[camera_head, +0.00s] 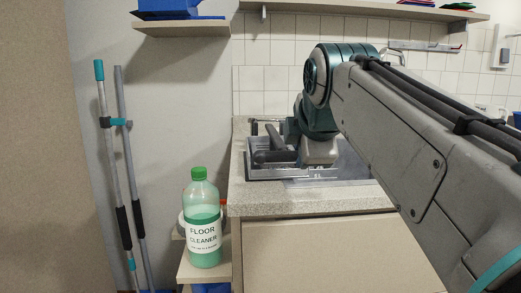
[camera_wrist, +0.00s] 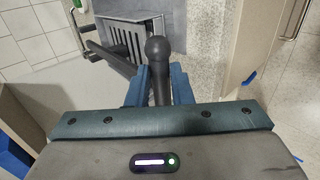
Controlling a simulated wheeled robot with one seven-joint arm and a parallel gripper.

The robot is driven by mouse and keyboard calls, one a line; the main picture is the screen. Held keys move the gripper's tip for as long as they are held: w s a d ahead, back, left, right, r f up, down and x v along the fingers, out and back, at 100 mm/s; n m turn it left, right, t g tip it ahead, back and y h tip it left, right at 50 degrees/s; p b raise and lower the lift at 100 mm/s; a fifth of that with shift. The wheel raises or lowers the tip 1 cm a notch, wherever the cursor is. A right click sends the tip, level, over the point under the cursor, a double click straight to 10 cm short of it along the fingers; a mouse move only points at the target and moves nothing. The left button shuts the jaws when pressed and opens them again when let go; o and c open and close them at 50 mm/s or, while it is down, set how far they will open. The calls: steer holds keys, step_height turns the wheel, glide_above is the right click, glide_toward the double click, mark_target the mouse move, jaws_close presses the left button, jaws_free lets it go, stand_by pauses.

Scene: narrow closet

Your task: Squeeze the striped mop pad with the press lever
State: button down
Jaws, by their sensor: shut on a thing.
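In the wrist view my gripper (camera_wrist: 160,76) is shut on the dark press lever (camera_wrist: 157,49), whose round knob sticks out beyond the fingers. The press (camera_wrist: 180,36), a grey box with a slotted plate, lies just past the knob. In the head view the press (camera_head: 262,173) sits on the counter at the sink, with dark bars over it. My wrist is at its right side, and my fingertips are hard to make out there. I cannot make out the striped mop pad in either view.
A green-capped floor cleaner bottle (camera_head: 203,225) stands on a low shelf (camera_head: 190,270) left of the speckled counter (camera_head: 300,203). Two poles (camera_head: 112,160) lean on the left wall. Shelves (camera_head: 182,28) hang above. Open floor (camera_wrist: 300,115) shows at the right in the wrist view.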

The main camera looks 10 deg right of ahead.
step_height(320, 180, down, 2)
steer(key=shift+f+g, duration=0.15)
steer(key=shift+g, duration=0.25)
steer(key=c, duration=1.3)
jaws_free()
